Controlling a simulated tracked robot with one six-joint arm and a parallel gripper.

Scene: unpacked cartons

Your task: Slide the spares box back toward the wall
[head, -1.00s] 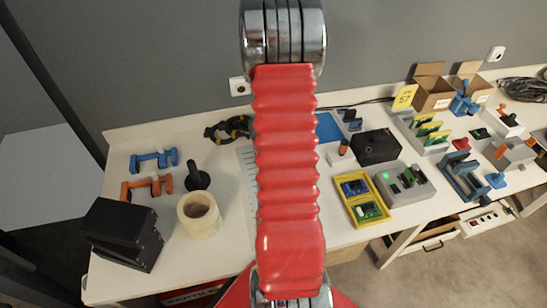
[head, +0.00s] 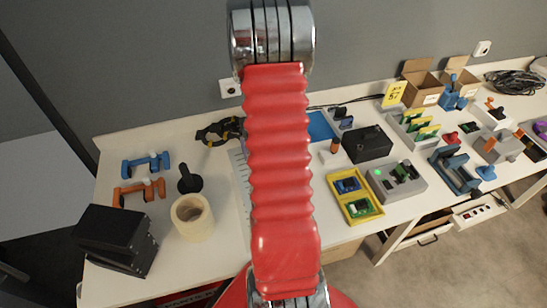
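No box carries a readable spares label, so I cannot tell for sure which is the spares box. An open yellow box (head: 355,195) with a blue part and a green part in it sits near the front edge of the bench (head: 225,262). A closed black box (head: 367,144) stands behind it, closer to the wall (head: 160,60). A larger dark block or box (head: 115,240) stands at the bench's front left. My red-sleeved arm runs up the middle and hides part of the bench. My gripper is not in view.
A grey device with a green light (head: 397,181) stands right of the yellow box. A beige roll (head: 192,218), a black handled tool (head: 189,180) and blue and orange clamps (head: 139,192) are at left. Open cartons (head: 421,88) stand at the back right. A drawer (head: 425,234) is open below.

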